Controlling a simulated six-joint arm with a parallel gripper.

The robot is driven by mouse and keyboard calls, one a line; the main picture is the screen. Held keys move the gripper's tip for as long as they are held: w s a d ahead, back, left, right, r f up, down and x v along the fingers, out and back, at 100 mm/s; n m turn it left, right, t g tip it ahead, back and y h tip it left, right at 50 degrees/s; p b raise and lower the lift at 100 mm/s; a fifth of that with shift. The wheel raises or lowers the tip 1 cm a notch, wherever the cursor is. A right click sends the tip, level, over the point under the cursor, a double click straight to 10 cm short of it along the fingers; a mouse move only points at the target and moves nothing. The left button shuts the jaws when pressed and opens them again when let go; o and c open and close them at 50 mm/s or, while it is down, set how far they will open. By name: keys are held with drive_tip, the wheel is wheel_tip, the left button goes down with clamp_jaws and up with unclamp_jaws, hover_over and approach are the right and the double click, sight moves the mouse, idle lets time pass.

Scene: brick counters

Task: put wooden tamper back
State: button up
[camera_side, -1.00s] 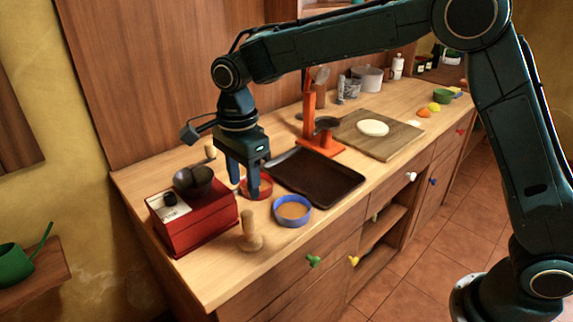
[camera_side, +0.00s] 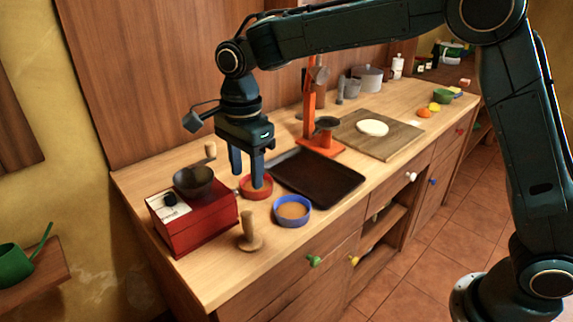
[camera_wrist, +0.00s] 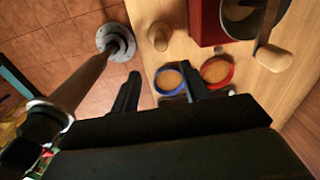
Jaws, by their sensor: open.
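The wooden tamper (camera_side: 250,232) stands upright on the counter near its front edge, right of the red grinder box. It also shows in the wrist view (camera_wrist: 158,36). My gripper (camera_side: 247,180) is open and empty, pointing down, above and behind the tamper and apart from it. In the side view its fingers overlap the red ring dish (camera_side: 262,190). In the wrist view the two fingers of my gripper (camera_wrist: 162,88) show with nothing between them held.
The red grinder box (camera_side: 195,225), with a dark bowl (camera_side: 195,183) and wooden-knobbed crank (camera_side: 210,150), stands left. A blue ring dish (camera_side: 292,210) holds brown contents. A dark tray (camera_side: 315,182), an orange stand (camera_side: 320,145) and a cutting board (camera_side: 390,145) lie right.

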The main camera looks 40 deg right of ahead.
drive_tip(key=s+d+r+n+t, duration=0.2)
drive_tip(key=s+d+r+n, duration=0.65)
drive_tip(key=s+d, duration=0.35)
drive_tip(key=s+d+f+n+t, duration=0.1)
drive_tip(key=s+d+n, duration=0.2)
drive_tip(key=s, duration=0.5)
drive_tip(key=s+d+f+n+t, duration=0.1)
drive_tip(key=s+d+n+t, duration=0.1)
drive_tip(key=s+n, duration=0.4)
drive_tip(key=shift+s+d+f, duration=0.25)
drive_tip(key=shift+s+d, duration=0.5)
drive_tip(key=shift+s, duration=0.3)
